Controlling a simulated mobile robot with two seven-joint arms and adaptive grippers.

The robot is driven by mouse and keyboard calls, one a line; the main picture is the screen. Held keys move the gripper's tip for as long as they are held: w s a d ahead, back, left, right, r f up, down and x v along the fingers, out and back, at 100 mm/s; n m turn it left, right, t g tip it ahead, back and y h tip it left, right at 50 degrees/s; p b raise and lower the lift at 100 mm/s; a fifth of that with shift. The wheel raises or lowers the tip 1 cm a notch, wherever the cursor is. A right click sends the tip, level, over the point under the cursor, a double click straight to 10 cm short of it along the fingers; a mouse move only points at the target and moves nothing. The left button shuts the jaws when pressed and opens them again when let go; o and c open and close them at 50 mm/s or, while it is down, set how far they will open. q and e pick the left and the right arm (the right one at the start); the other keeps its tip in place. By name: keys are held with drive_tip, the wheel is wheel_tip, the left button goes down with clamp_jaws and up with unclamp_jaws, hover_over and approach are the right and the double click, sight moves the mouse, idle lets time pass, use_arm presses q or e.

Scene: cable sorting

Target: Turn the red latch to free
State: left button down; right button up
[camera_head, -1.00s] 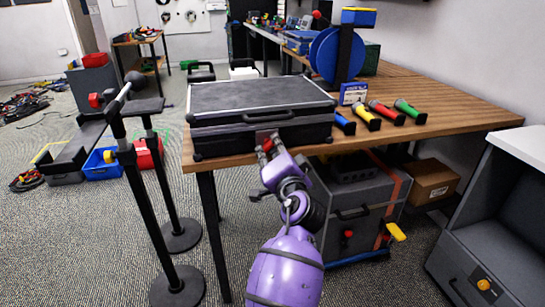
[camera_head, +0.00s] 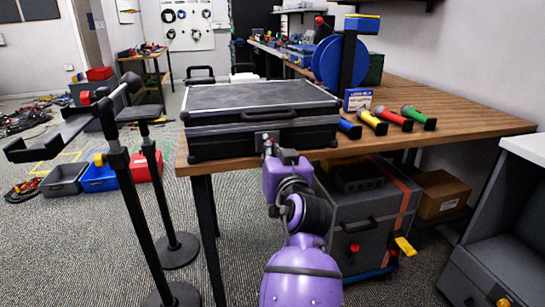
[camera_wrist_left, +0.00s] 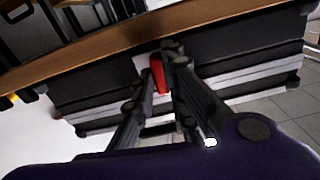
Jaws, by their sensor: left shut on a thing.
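A black hard case (camera_head: 262,97) with silver edges lies closed on the wooden table. Its front has a handle and a metal plate. The red latch (camera_wrist_left: 158,75) shows between my finger linkages in the left wrist view, against the case's front. My left gripper (camera_head: 266,143) is at the case's front, just below the handle; it also shows in the left wrist view (camera_wrist_left: 168,54). Its fingers are closed around the latch. The latch is hidden by the gripper in the head view, so its exact angle is hard to tell. My right gripper is not in view.
Several coloured-capped tubes (camera_head: 394,118) lie right of the case on the table (camera_head: 470,118). A blue reel (camera_head: 338,60) stands behind them. A grey box (camera_head: 365,215) sits below the table. Black stands (camera_head: 135,190) are at the left, a grey cabinet (camera_head: 500,240) at the right.

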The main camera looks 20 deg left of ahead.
use_arm(q)
drive_tip(key=shift+n, duration=0.6)
drive_tip(key=c, duration=1.8)
unclamp_jaws()
drive_tip(key=shift+o, duration=0.2)
drive_tip(key=shift+d, duration=0.1)
drive_tip(key=v, duration=0.7)
drive_tip(key=shift+s, duration=0.25)
drive_tip(key=shift+d, duration=0.1)
